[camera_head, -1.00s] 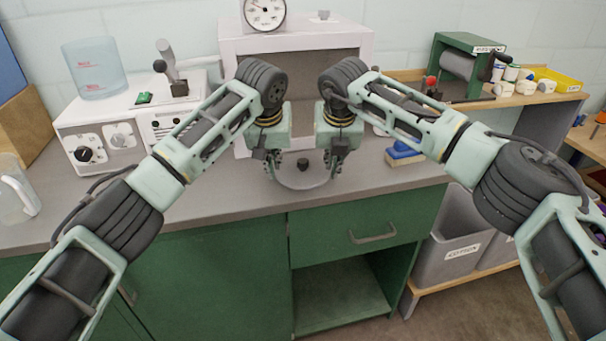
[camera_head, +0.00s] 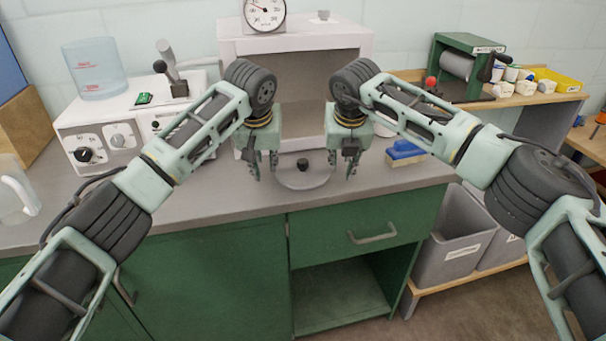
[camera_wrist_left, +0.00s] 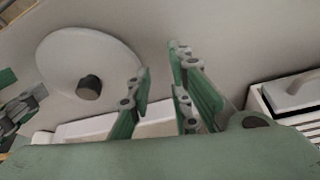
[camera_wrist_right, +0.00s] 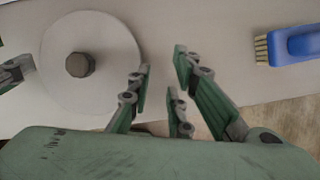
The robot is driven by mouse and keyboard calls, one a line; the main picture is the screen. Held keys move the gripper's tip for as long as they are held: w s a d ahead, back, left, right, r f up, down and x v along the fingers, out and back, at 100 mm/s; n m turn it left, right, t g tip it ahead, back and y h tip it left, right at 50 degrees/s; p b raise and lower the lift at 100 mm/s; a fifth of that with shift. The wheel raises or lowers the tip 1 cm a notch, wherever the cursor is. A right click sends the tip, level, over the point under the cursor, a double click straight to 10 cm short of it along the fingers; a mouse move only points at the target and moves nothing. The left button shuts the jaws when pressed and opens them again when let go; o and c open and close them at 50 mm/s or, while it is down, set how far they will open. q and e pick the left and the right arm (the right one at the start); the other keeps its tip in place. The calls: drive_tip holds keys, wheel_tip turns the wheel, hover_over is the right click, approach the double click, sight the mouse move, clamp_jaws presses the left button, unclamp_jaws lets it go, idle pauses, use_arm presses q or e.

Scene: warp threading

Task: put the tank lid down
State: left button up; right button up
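The tank lid is a round pale disc with a dark knob (camera_head: 303,163); it lies flat on the grey countertop (camera_head: 220,192) near the front edge. It also shows in the left wrist view (camera_wrist_left: 62,65) and in the right wrist view (camera_wrist_right: 110,45). My left gripper (camera_head: 262,172) is open, left of the lid and apart from it. My right gripper (camera_head: 344,168) is open, right of the lid and apart from it. Both wrist views show empty space between the fingers.
A white open-fronted cabinet (camera_head: 232,48) stands behind the lid. A blue brush (camera_head: 405,148) lies to the right. A white machine with knobs (camera_head: 92,137) and a clear blue container (camera_head: 95,70) stand at the left. Bare counter lies left of the lid.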

use_arm(q)
drive_tip(key=shift+r, duration=0.15)
drive_tip(key=v, duration=1.1)
drive_tip(key=shift+r, duration=0.3)
use_arm(e)
drive_tip(key=v, duration=1.2)
use_arm(q)
drive_tip(key=shift+s, duration=0.15)
